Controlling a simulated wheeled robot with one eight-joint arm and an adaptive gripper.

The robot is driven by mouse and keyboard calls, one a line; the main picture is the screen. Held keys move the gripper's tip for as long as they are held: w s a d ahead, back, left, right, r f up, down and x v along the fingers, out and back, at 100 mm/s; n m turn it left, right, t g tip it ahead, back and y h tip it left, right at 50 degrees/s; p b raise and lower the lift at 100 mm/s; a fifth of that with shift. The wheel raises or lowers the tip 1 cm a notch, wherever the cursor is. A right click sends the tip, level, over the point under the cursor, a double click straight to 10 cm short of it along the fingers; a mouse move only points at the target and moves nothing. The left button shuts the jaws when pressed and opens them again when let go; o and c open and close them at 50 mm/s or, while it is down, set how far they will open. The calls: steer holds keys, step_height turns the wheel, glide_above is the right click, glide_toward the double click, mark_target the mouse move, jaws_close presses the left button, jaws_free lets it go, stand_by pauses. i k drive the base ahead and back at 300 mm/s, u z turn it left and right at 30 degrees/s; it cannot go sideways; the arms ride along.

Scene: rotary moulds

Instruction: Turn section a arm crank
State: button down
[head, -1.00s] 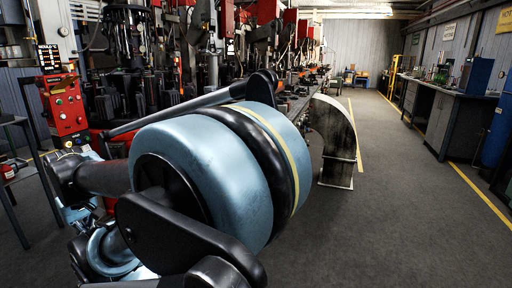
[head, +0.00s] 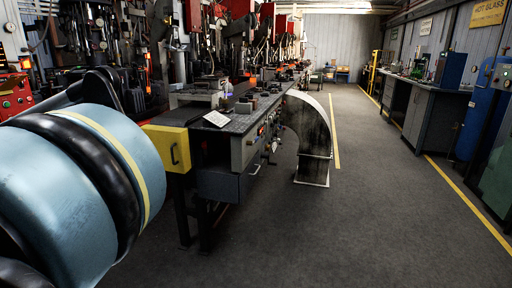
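A long row of moulding machinery (head: 232,62) runs from the left toward the back. A grey bench (head: 240,128) with a dark top stands before it. Small knobs and handles (head: 270,138) show on the bench's front side. I cannot tell which part, if any, is the section a arm crank. My gripper is out of view. Pale blue and black links of my own arm fill the lower left and hide what is behind them.
A yellow box front (head: 168,148) with a handle juts from the bench's near end. A curved grey metal duct (head: 312,135) stands on the floor at its right. The grey floor is clear to the right. A workbench (head: 425,105) and blue cabinet (head: 478,110) line the right wall.

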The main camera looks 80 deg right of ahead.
mark_target(264, 156)
steer(key=z, duration=0.05)
steer(key=k, duration=2.4)
steer(key=z, duration=2.15)
steer(key=i, duration=1)
